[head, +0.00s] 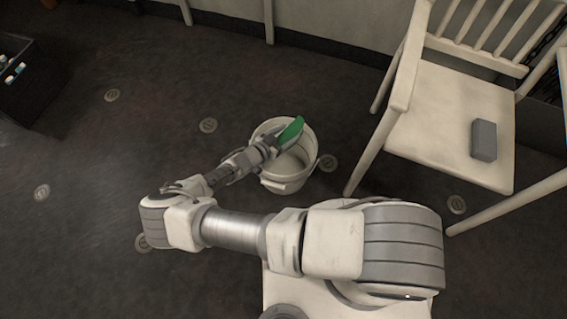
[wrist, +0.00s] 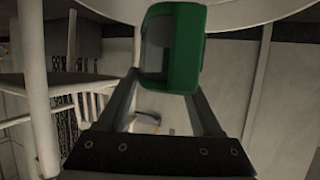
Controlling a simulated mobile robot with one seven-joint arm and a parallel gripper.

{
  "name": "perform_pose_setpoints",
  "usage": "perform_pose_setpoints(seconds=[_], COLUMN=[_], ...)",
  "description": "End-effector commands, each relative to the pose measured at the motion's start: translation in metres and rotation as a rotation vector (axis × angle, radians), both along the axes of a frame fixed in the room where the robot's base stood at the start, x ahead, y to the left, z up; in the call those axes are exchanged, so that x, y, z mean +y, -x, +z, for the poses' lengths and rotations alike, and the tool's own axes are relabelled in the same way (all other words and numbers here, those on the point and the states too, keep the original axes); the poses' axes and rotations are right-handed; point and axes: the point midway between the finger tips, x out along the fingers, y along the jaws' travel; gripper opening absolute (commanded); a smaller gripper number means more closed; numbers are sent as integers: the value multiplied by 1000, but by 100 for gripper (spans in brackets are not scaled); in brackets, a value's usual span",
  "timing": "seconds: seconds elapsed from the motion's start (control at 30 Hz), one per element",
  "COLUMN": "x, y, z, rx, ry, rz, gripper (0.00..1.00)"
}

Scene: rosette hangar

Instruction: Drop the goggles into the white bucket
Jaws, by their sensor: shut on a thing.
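The green goggles (head: 291,130) are held in my gripper (head: 273,143), which is shut on them. In the head view they overlap the opening of the white bucket (head: 286,186), which stands upright on the floor. I cannot tell how far above or inside the rim they are. In the wrist view the goggles (wrist: 186,50) sit between the two fingertips, with a greyish lens face to the left. A pale curved surface at the top of that view appears to be the bucket (wrist: 245,14). My gripper and the goggles hide part of the bucket's inside.
A white chair (head: 440,118) stands right of the bucket, with a grey box (head: 484,140) on its seat. A dark crate (head: 28,75) with small items is at the far left. Round floor discs (head: 208,125) are scattered around. The floor left of the bucket is otherwise clear.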

Motion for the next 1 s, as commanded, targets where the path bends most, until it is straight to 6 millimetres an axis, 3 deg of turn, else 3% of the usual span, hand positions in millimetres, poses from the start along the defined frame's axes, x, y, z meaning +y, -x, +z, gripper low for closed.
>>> perform_pose_setpoints(seconds=[0.2, 0.23, 0.4, 0.73, 1.0], x=[0, 0, 0, 5, 39], y=[0, 0, 0, 4, 39], z=[0, 0, 0, 4, 27], rx=[0, 0, 0, 0, 1], ry=[0, 0, 0, -1, -2], rz=[0, 0, 0, 2, 4], gripper=[10, 72, 100, 100, 100])
